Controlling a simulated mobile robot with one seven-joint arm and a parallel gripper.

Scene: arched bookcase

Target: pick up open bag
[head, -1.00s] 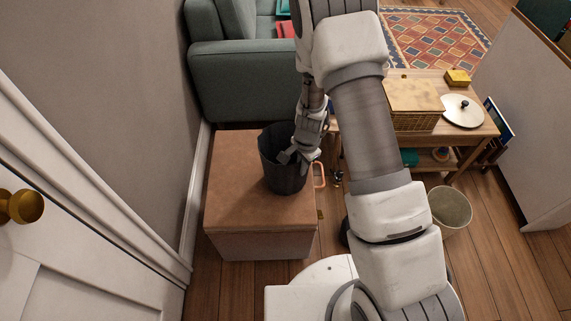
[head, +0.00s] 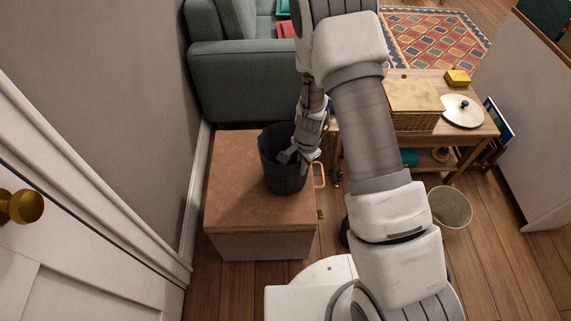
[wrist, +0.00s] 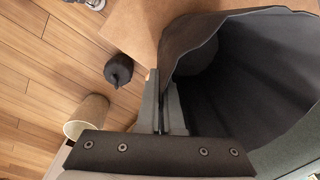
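The open bag (head: 285,180) is dark grey, upright and wide-mouthed. It stands on a brown box (head: 235,205) in the head view. In the wrist view the bag (wrist: 255,75) fills the right side, its mouth open and its inside in shadow. My gripper (head: 286,158) reaches down at the bag's right side, by the rim. In the wrist view my gripper (wrist: 162,85) has its fingers close together, with the bag's near wall edge running between them. It looks shut on that rim. The bag's far bottom is hidden.
A waste bin (head: 450,208) stands on the floor at right. A wooden table (head: 470,125) with a wicker basket (head: 413,103) is behind it. A sofa (head: 245,75) lies beyond the box. A wall and white door (head: 60,250) are at left.

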